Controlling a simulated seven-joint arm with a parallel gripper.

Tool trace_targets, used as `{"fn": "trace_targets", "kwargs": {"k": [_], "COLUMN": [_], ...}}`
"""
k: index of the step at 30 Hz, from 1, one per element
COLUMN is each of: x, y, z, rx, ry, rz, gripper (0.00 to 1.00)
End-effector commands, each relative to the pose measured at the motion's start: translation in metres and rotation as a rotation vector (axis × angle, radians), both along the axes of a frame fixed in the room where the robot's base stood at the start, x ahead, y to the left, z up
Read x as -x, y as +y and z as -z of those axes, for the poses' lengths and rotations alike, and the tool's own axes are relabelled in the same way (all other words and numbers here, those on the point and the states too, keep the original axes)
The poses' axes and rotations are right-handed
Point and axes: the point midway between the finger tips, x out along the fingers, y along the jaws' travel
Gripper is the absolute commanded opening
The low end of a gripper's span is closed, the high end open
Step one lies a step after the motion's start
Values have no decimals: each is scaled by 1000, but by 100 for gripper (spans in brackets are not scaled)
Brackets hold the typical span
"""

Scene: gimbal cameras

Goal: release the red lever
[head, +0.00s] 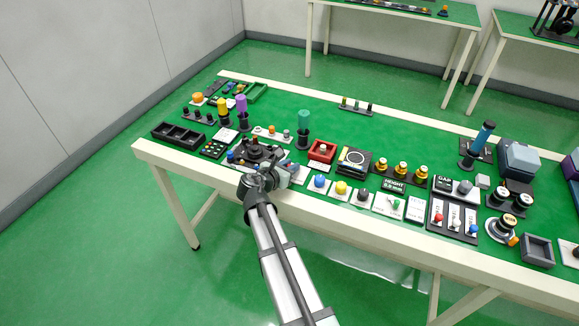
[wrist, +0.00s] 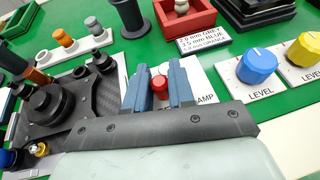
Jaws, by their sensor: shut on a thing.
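My gripper (wrist: 159,88) has its two blue fingers shut on the red lever. The lever's round red end (wrist: 160,83) shows between the fingers in the wrist view, and the rest of it is hidden. A white label (wrist: 205,90) beside the fingers shows the letters "AMP", partly covered. In the head view my gripper (head: 287,167) is at the front edge of the green table, beside a black round fixture (head: 257,148). The red lever cannot be made out there.
Blue (head: 320,181) and yellow (head: 341,187) level knobs stand to the right. A red tray (head: 321,151) and a dark green-topped cylinder (head: 304,122) stand behind. A panel with red, white and blue small levers (head: 454,219) lies further right.

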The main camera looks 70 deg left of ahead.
Motion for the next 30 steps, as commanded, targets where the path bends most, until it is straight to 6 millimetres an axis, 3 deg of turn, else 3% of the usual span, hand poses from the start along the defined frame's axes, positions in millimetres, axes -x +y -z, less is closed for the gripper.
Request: {"fn": "trace_targets", "kwargs": {"k": [22, 23, 28, 30], "x": [1, 1, 1, 1], "y": [3, 3, 3, 3], "z": [0, 0, 0, 0], "rx": [0, 0, 0, 0], "ry": [0, 0, 0, 0], "rz": [81, 81, 80, 80], "gripper": [0, 26, 42, 44]}}
